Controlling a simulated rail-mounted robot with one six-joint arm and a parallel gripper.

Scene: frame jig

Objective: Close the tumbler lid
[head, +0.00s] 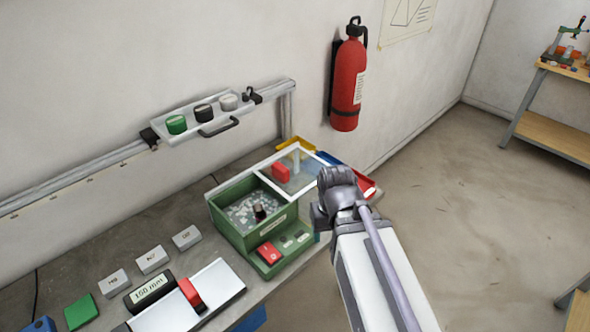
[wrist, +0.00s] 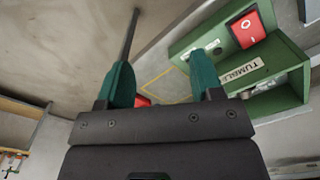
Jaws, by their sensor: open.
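The tumbler (head: 232,234) is a green box on the bench in the head view, its top open over pale granules and a small dark piece. Its clear, white-framed lid (head: 308,178) stands raised at the box's back right, with a red block (head: 281,172) showing at it. In the wrist view the labelled tumbler (wrist: 283,98) lies to the right. My gripper (wrist: 162,68) is open, with two teal fingers apart and nothing clearly held. A red patch (wrist: 142,100) shows behind the left finger; I cannot tell if it is the lid's red block. In the head view my arm hides the fingers.
A red switch (head: 269,254) is on the tumbler's front. A wall rail carries a tray (head: 205,128) of cylinders. A fire extinguisher (head: 348,80) hangs behind. Open floor lies right.

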